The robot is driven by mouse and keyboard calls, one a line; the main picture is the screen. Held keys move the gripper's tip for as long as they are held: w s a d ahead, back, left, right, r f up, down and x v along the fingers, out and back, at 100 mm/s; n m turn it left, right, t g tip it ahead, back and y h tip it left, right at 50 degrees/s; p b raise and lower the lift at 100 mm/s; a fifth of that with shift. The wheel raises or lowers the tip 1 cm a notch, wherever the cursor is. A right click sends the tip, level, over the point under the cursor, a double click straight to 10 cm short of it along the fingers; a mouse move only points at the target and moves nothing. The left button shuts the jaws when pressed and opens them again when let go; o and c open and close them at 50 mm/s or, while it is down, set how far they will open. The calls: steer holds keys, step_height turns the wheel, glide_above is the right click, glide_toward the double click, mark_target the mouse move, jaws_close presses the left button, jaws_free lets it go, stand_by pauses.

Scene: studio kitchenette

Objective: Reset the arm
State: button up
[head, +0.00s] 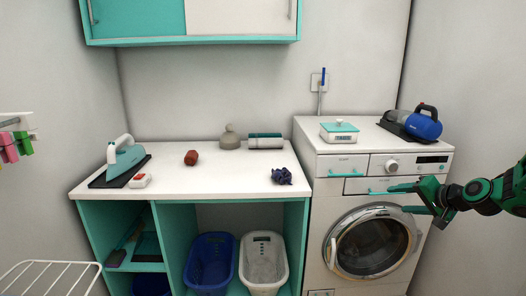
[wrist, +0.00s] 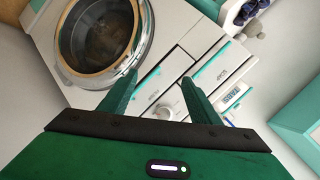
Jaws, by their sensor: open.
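My gripper (head: 414,197) is green and reaches in from the right in the head view, in front of the white washing machine (head: 329,238). Its two fingers are apart with nothing between them. In the wrist view my gripper (wrist: 160,90) is also open and empty, with the washer's round door (wrist: 140,22) and its control panel (wrist: 168,98) beyond the fingertips. I cannot tell the exact gap between the fingers and the washer front.
The white counter (head: 225,181) holds an iron (head: 125,158) and small items. Blue and white baskets (head: 264,262) sit below. A drying rack (head: 50,270) is at front left.

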steer(key=s+a+n+g+h, duration=0.1)
steer(key=s+g, duration=0.4)
steer(key=s, duration=1.6)
steer(key=s+a+n+g+h, duration=0.1)
steer(key=s+a+g, duration=0.3)
steer(key=s, duration=1.6)
steer(key=shift+s+a+r+g+h, duration=0.25)
steer(key=shift+s+g+h, duration=0.15)
steer(key=shift+g, duration=0.7)
